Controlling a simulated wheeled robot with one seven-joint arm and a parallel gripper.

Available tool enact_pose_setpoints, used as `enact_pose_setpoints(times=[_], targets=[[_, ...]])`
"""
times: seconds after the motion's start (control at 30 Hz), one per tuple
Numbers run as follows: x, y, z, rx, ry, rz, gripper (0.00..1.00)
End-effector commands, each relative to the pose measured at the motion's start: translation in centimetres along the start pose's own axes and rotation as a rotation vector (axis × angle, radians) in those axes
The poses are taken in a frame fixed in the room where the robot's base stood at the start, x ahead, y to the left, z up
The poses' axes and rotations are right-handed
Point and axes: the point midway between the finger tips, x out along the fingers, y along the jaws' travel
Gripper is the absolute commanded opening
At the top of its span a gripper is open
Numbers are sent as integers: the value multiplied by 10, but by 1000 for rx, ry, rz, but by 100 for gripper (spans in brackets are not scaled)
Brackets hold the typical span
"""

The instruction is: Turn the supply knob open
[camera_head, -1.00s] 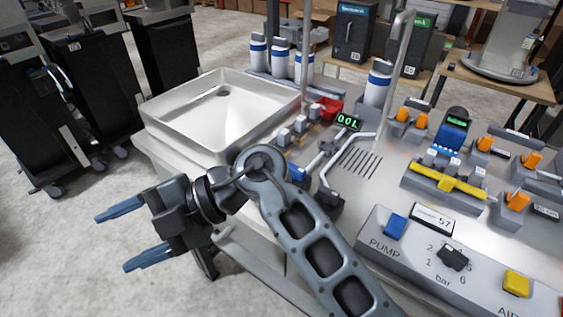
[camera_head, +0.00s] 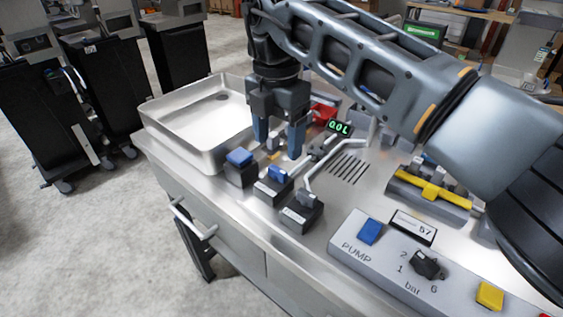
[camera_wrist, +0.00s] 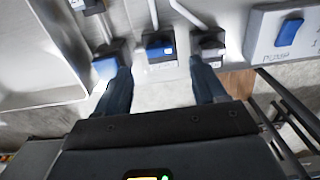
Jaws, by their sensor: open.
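Three small dark valve blocks stand in a row at the front of the steel bench. The left one has a blue top (camera_head: 239,157), the middle one a blue knob (camera_head: 279,174), and the right one a grey handle (camera_head: 306,199). Their labels are too small to read, so I cannot tell which is the supply knob. My gripper (camera_head: 278,143) is open and empty, pointing down just behind the left and middle blocks. In the wrist view my gripper (camera_wrist: 160,74) has its fingers apart, with the middle blue knob (camera_wrist: 158,43) beyond the gap.
A steel sink (camera_head: 200,125) lies to the left. A pump console (camera_head: 400,262) with a blue switch, black dial and yellow switch stands at the front right. A green display (camera_head: 339,128) and thin pipes are close to my gripper. My arm covers the back of the bench.

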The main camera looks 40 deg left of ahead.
Motion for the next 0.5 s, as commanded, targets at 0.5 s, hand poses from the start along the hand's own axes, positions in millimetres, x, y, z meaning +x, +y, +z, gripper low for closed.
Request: enact_pose_setpoints(times=[0.5], targets=[[62,0,-1,-2,3,1,70]])
